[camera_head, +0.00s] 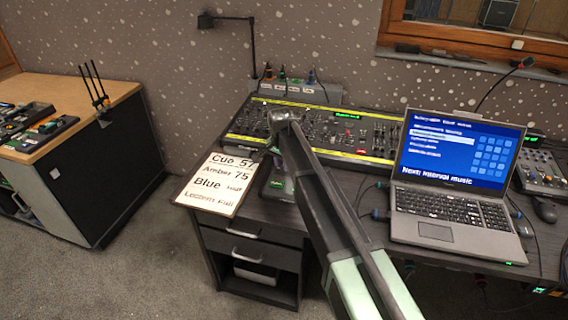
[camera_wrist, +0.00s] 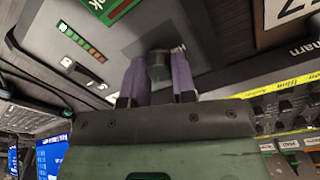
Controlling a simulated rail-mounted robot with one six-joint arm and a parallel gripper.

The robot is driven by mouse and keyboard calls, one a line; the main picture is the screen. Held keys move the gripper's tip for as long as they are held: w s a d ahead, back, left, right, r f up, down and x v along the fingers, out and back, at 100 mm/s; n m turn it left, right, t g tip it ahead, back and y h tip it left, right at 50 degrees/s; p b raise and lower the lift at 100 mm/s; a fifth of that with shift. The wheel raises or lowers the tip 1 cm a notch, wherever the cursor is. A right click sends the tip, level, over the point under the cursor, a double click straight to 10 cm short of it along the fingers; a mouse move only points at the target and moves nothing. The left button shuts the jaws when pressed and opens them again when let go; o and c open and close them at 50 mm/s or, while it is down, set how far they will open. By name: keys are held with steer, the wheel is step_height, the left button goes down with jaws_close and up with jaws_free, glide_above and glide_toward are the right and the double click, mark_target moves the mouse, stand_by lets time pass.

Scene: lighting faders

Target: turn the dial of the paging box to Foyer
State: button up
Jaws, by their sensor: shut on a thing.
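The paging box (camera_wrist: 125,42) is a grey panel with a column of coloured lights and a slider at its left. In the head view, what seems to be the same box (camera_head: 275,188) sits on the desk, mostly hidden behind my arm. Its dial (camera_wrist: 158,60) is a dark round knob in the wrist view. My gripper (camera_wrist: 159,74) has one purple finger on each side of the dial and is shut on it. Position labels around the dial are not readable, so I cannot tell which one it points to.
A cue card (camera_head: 217,184) lies left of the box. Behind stands the lighting console (camera_head: 330,131) with its faders. A laptop (camera_head: 450,165) stands open to the right. A desk lamp (camera_head: 250,48) rises at the back. Cables run around the laptop.

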mark_target(281, 172)
steer(key=n, duration=0.3)
steer(key=shift+n, duration=2.2)
steer(key=o, duration=0.9)
steer(key=r+p, duration=0.7)
steer(key=s+a+r+p, duration=0.1)
steer(key=r+p, duration=0.2)
steer(key=shift+r+p, duration=0.3)
steer(key=shift+r, duration=0.05)
